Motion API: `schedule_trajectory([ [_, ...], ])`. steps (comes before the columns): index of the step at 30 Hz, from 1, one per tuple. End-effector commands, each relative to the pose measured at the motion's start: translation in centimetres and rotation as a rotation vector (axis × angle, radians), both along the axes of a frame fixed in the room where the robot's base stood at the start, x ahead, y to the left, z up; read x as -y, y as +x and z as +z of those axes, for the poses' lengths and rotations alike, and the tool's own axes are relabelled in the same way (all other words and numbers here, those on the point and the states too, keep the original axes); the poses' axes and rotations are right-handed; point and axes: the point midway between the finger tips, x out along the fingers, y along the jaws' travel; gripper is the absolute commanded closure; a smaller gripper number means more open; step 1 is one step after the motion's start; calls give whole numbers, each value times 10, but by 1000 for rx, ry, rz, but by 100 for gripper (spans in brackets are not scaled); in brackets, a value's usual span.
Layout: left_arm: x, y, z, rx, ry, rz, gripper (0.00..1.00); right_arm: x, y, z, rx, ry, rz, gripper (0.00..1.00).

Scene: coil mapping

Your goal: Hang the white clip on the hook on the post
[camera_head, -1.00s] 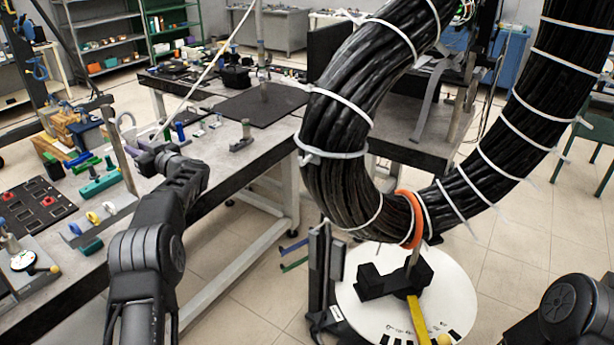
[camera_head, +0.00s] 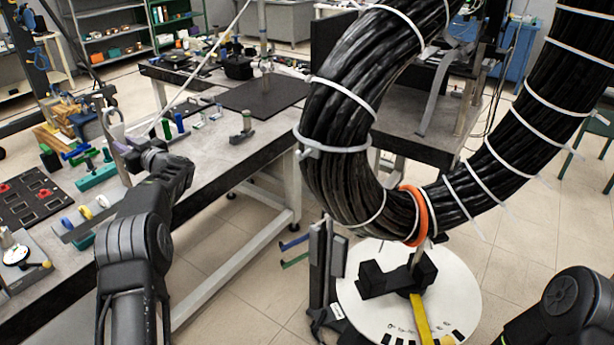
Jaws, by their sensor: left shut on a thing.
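My left gripper (camera_head: 126,150) is above the left bench, beside an upright grey post (camera_head: 107,122) that stands at the end of a plate with coloured rings. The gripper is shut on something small. A pale loop, which looks like the white clip (camera_head: 115,117), shows just above the fingers near the top of the post. The fingers hide its lower part. The hook on the post is too small to make out, and I cannot tell whether the clip touches it. My right arm shows at the lower right; its gripper is out of view.
The bench (camera_head: 250,158) holds a black panel (camera_head: 35,198), a teal block (camera_head: 95,178), blue and green pegs and a dark mat (camera_head: 265,93). A thick black cable bundle (camera_head: 345,120) with an orange ring (camera_head: 421,212) hangs above a white round base (camera_head: 455,290).

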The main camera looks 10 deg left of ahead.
Motion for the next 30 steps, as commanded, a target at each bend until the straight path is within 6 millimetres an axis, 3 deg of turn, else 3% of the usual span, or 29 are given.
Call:
schedule_trajectory([
  [10,0,0,1,0,1,0,100,0,0,1,-1,0,0,64],
  [11,0,0,1,0,1,0,75,0,0,1,-1,0,0,64],
  [19,0,0,1,0,1,0,53,0,0,1,-1,0,0,64],
  [30,3,-1,0,0,0,0,52,0,0,-2,0,0,0,64],
])
